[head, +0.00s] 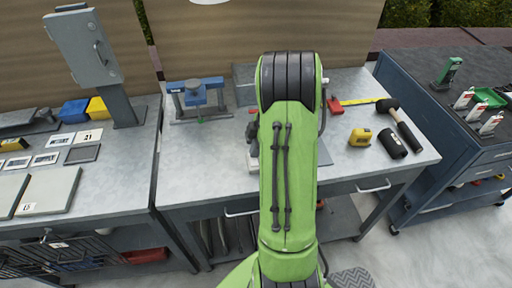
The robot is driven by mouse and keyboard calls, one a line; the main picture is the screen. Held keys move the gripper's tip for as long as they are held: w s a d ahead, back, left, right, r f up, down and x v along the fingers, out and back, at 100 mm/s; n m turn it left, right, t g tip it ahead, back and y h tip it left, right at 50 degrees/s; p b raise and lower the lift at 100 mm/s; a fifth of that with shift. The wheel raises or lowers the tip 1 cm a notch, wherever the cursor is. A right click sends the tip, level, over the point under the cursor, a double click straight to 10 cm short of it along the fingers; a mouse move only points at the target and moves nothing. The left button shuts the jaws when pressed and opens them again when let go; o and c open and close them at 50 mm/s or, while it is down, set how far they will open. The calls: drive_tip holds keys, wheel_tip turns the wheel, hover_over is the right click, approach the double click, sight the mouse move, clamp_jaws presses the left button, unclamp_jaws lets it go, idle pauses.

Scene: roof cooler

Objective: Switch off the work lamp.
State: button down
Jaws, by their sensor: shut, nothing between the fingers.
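A pale, bright rounded shape (208,1) is cut off by the top edge of the head view; it may be the work lamp, but too little shows to be sure. A grey switch box (82,47) stands on a grey post at the left bench, with a small lever or handle on its front. I cannot tell its position or whether it belongs to the lamp. My green arm rises through the middle of the view, over the centre bench. My gripper cannot be made out; the arm hides that area.
The centre bench (205,148) holds a blue-topped tool (196,92), a yellow tape measure (360,137), a black cylinder (392,145) and a mallet (400,122). Blue and yellow bins (74,111) sit near the post. A dark cart (440,130) stands right. Wooden panels close the back.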

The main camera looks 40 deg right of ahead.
drive_tip(key=shift+d+f, duration=0.1)
drive_tip(key=shift+f, duration=0.05)
drive_tip(key=shift+s, duration=0.1)
drive_tip(key=shift+s+a+r+b, duration=0.2)
drive_tip(key=shift+s+a+b, duration=0.1)
drive_tip(key=shift+s+a, duration=0.2)
